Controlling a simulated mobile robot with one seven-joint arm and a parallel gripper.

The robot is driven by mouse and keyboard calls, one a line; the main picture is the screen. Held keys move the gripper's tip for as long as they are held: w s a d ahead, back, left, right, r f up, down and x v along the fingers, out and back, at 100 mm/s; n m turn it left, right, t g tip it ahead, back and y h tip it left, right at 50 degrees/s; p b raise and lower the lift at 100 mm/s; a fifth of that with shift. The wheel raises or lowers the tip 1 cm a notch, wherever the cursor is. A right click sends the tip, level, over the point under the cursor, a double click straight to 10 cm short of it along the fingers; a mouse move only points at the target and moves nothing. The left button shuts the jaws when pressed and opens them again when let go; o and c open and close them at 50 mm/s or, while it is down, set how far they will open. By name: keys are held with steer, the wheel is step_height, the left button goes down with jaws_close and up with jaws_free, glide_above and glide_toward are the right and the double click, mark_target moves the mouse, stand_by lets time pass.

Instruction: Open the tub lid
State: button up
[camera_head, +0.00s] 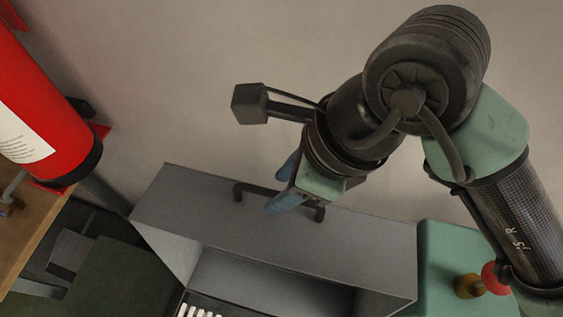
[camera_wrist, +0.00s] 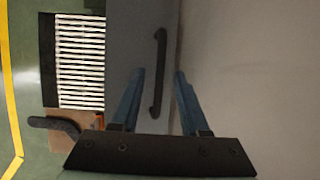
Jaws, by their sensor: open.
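The grey tub (camera_head: 385,228) has a flat grey lid panel (camera_head: 205,200), which also shows in the wrist view (camera_wrist: 125,40). A dark bar handle (camera_head: 239,189) is fixed on this panel. My gripper (camera_head: 275,193) is open, its blue fingers over the handle and hiding its middle in the head view. In the wrist view, the handle (camera_wrist: 160,70) appears between the two spread fingertips of my gripper (camera_wrist: 159,72). I cannot tell whether they touch it. Part of the tub's inside shows below the panel; how far the lid is open is unclear.
A white slatted rack (camera_wrist: 80,60) lies beside the panel. A red cylinder (camera_head: 45,110) stands at upper left above a wooden top (camera_head: 35,205). A green block (camera_head: 445,245) with a red knob (camera_head: 495,277) is at right. A plain wall is behind.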

steer(key=shift+a+f, duration=0.1)
steer(key=shift+f, duration=0.15)
jaws_close()
stand_by(1.4)
